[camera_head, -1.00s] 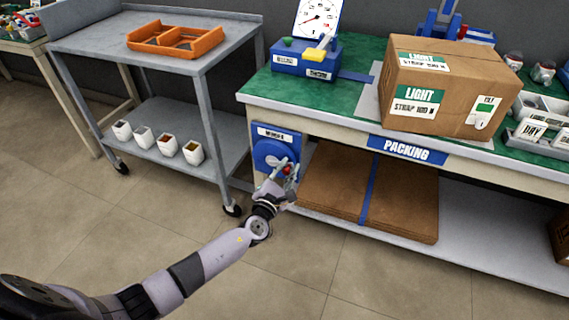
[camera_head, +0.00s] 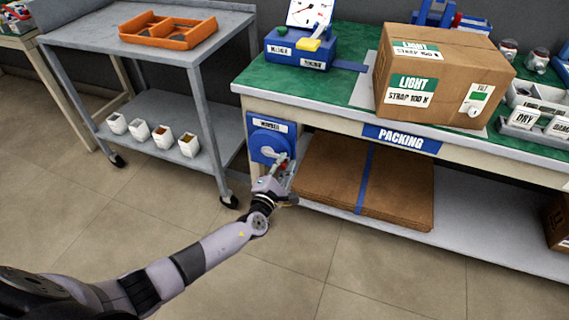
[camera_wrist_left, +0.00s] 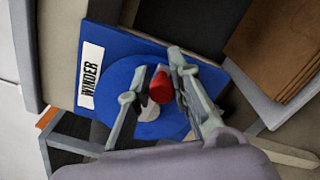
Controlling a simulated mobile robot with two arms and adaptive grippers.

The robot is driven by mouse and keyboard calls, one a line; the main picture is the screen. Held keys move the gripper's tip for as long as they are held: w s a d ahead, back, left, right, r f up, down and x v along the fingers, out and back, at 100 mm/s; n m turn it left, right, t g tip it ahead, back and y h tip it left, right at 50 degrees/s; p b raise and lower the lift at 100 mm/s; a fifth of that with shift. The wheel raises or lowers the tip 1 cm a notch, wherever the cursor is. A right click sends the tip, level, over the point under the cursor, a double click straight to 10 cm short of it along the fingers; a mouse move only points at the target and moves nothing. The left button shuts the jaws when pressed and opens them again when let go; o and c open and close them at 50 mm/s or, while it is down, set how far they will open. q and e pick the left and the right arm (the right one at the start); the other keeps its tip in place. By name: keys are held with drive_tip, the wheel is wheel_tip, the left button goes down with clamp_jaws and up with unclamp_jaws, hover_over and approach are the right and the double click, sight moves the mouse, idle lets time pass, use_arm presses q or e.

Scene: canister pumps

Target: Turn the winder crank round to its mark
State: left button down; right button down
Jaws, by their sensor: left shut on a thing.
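The winder (camera_head: 262,143) is a blue panel with a round blue disc, set under the left end of the packing bench. It also fills the middle of the left wrist view (camera_wrist_left: 115,75), with a white WINDER label. The crank's red knob (camera_wrist_left: 161,88) stands out from the disc. A pale round part (camera_wrist_left: 148,112) shows just below the knob. My left gripper (camera_head: 281,168) is at the winder's lower right. In the left wrist view its two fingers (camera_wrist_left: 160,85) are on either side of the red knob, shut on it. The mark cannot be made out. My right gripper is not in view.
Flat cardboard (camera_head: 335,180) lies on the bench's lower shelf, close right of my left gripper. A grey cart (camera_head: 90,45) with an orange tray (camera_head: 168,30) and white cups stands at left. Open floor lies in front.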

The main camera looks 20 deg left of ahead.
use_arm(q)
drive_tip(key=shift+s+a+f, duration=0.2)
drive_tip(key=shift+a+f, duration=0.1)
drive_tip(key=shift+f, duration=0.25)
drive_tip(key=c, duration=1.9)
unclamp_jaws()
drive_tip(key=o, duration=0.4)
drive_tip(key=shift+w+a, duration=0.1)
drive_tip(key=shift+o, duration=0.2)
drive_tip(key=shift+r, duration=0.1)
drive_tip(key=s, duration=1.2)
drive_tip(key=shift+a, duration=0.2)
